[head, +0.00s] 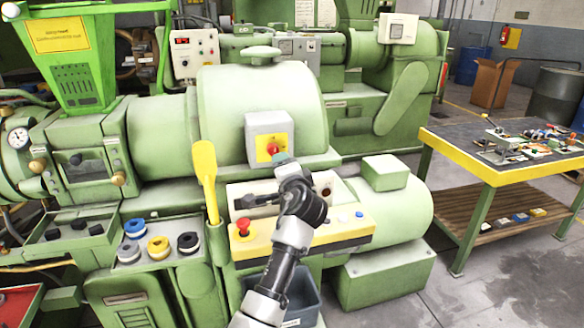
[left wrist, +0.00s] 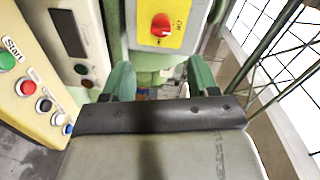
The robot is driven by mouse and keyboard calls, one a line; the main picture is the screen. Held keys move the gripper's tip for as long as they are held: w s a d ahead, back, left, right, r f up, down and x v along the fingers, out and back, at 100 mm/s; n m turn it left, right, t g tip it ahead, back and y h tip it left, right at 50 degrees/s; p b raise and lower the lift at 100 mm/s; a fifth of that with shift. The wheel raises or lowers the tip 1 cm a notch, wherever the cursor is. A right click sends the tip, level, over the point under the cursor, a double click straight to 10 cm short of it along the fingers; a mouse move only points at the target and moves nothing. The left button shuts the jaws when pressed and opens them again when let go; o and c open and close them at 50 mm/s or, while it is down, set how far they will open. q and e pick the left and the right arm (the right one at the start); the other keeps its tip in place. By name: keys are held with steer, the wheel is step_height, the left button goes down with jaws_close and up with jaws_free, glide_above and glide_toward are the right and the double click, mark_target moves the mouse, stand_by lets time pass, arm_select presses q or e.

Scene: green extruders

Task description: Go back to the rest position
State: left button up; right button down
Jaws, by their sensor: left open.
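My left gripper (head: 262,199) is in the middle of the head view, in front of the green extruder (head: 262,105), with its arm rising from the bottom edge. In the left wrist view its two green-tinted fingers (left wrist: 160,80) stand apart with nothing held between them. A red rotary switch on a yellow plate (head: 270,147) sits on a grey box just above and behind the gripper. The switch also shows beyond the fingers in the left wrist view (left wrist: 161,25). My right gripper is not in view.
A yellow button panel (head: 343,228) with a red emergency stop (head: 243,227) lies under the arm. A yellow paddle (head: 206,172) stands left of the gripper. A blue-grey bin (head: 301,293) is below, partly hidden by the arm. A workbench (head: 480,168) with tools stands right, beyond open floor.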

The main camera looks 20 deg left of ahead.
arm_select(q)
steer(key=s+a+f+n+g+h, duration=0.2)
steer(key=s+f+n+g+h, duration=0.25)
steer(key=s+f, duration=1.35)
steer(key=s+d+f+n+g+h, duration=0.1)
steer(key=s+d+f+g+h, duration=0.15)
steer(key=s, duration=0.65)
steer(key=s+d+f+n+g+h, duration=0.1)
steer(key=s+f+g, duration=0.15)
steer(key=s, duration=0.65)
steer(key=s+d+f+g+h, duration=0.2)
steer(key=s+f, duration=0.2)
steer(key=s, duration=0.5)
step_height(320, 180, down, 24)
steer(key=s+a+f+g, duration=0.2)
steer(key=s+a+f, duration=0.1)
steer(key=s+f, duration=1.4)
steer(key=shift+a+y, duration=0.15)
steer(key=shift+y, duration=0.15)
steer(key=shift+c, duration=0.3)
